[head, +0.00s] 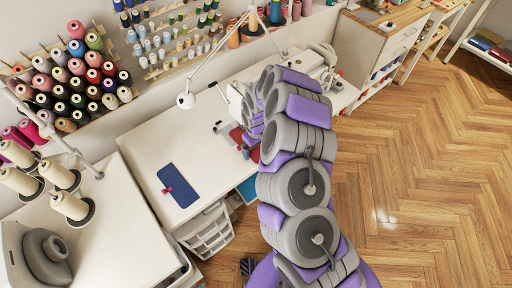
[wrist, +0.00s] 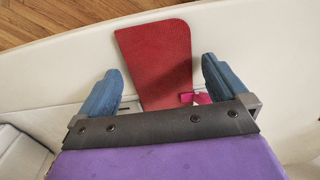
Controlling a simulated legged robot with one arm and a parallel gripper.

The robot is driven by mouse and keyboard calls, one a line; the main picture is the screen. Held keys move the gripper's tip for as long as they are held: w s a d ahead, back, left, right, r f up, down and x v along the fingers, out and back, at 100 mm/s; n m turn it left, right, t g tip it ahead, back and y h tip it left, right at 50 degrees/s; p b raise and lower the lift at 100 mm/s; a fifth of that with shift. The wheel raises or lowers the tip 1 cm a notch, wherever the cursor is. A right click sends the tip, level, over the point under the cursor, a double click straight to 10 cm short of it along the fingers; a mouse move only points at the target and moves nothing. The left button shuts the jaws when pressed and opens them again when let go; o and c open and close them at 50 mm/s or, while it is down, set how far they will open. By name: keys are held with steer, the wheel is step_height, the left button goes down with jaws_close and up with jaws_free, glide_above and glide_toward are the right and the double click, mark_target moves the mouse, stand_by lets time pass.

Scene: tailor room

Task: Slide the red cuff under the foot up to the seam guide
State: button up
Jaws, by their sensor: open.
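The red cuff (wrist: 155,60) lies flat on the white table in the wrist view, with a small pink clip (wrist: 196,97) near its close end. It also shows partly in the head view (head: 237,134), beside my arm. My gripper (wrist: 160,65) is open, with one blue finger on each side of the cuff and a gap to it on both sides. The white sewing machine (head: 236,99) stands on the table, largely hidden behind my arm. I cannot make out the foot or the seam guide.
A dark blue piece (head: 180,186) with a pink clip lies on the white table (head: 150,145). A white lamp (head: 186,100) reaches over the table. Thread cones (head: 70,205) stand at the left, and spools hang on the wall rack (head: 75,85). Table around the blue piece is clear.

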steer(key=s+r+p, duration=0.2)
steer(key=s+r, duration=0.1)
steer(key=r, duration=1)
steer(key=s+r+p, duration=0.1)
steer(key=s+r, duration=0.2)
steer(key=r, duration=1)
steer(key=s+d+r+m, duration=0.2)
steer(key=s+d+r, duration=0.1)
steer(key=s, duration=0.8)
steer(key=s+d+r+m+g, duration=0.1)
steer(key=s+d+r+m, duration=0.1)
steer(key=s, duration=0.9)
steer(key=s+d+r+m, duration=0.2)
steer(key=s+d+r, duration=0.2)
steer(key=s, duration=0.7)
steer(key=shift+s+r+m+g, duration=0.25)
steer(key=shift+r+m+g, duration=0.15)
steer(key=shift+r, duration=0.55)
